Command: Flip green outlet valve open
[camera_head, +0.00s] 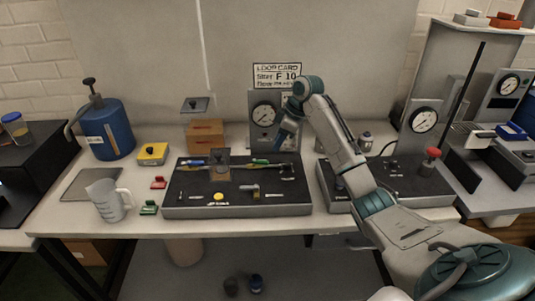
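The green valve handle (260,161) lies along the back of the black panel (237,208), right of a small dark square block (219,155). A blue handle (194,163) sits on the same pipe line at the left. My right gripper (281,137) points down above the back right of the panel, a little above and right of the green handle, apparently apart from it. Its fingers are small and dark, so I cannot tell whether they are open or shut. My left gripper is not in view.
A round gauge (264,114) stands behind the panel, close to my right gripper. A second black panel (405,178) with a gauge and red knob is at right. A blue pump bottle (107,128) and clear jug (107,201) stand at left. The white table's front edge is clear.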

